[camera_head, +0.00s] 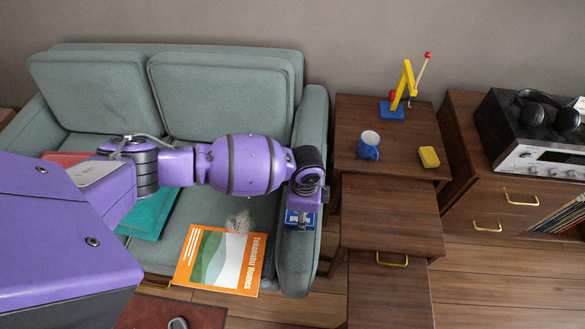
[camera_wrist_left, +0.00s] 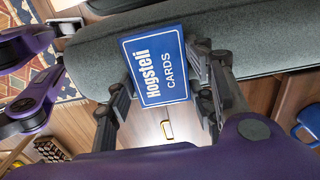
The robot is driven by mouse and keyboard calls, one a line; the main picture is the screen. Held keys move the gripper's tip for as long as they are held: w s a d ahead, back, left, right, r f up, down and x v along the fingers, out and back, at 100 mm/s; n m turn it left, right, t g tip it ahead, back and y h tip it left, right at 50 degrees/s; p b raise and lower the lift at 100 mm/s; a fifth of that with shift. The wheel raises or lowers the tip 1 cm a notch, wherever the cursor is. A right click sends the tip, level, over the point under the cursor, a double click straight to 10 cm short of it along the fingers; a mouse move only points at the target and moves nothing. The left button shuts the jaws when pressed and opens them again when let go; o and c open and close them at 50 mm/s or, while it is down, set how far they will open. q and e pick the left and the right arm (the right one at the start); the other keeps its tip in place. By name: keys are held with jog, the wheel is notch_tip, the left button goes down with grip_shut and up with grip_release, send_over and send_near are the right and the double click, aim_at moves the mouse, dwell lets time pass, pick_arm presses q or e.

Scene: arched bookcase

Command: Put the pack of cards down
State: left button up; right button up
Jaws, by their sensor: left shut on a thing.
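The pack of cards (camera_head: 301,219) is a small blue box with a white border. In the left wrist view, its face (camera_wrist_left: 158,66) reads "Hogsteli CARDS". My left gripper (camera_head: 300,213) is shut on it, with one finger on each side of the pack; the fingers show around it in the left wrist view (camera_wrist_left: 160,88). From the head, the pack appears over the green-grey sofa's right armrest (camera_head: 300,259). Whether it touches the armrest, I cannot tell.
The middle step (camera_head: 390,215) is bare. An orange-green book (camera_head: 222,260) lies on the sofa.

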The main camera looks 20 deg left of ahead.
pick_arm(q)
jog(key=shift+w+d+r, duration=0.1)
jog(key=shift+w+r, duration=0.1)
jog(key=shift+f, duration=0.1)
jog(key=shift+f, duration=0.1)
jog(key=o, duration=1)
jog(key=shift+o, duration=0.9)
notch_tip(320, 180, up, 12)
jog(key=p, duration=0.1)
jog(key=shift+r+p, duration=0.25)
jog(key=shift+p, duration=0.1)
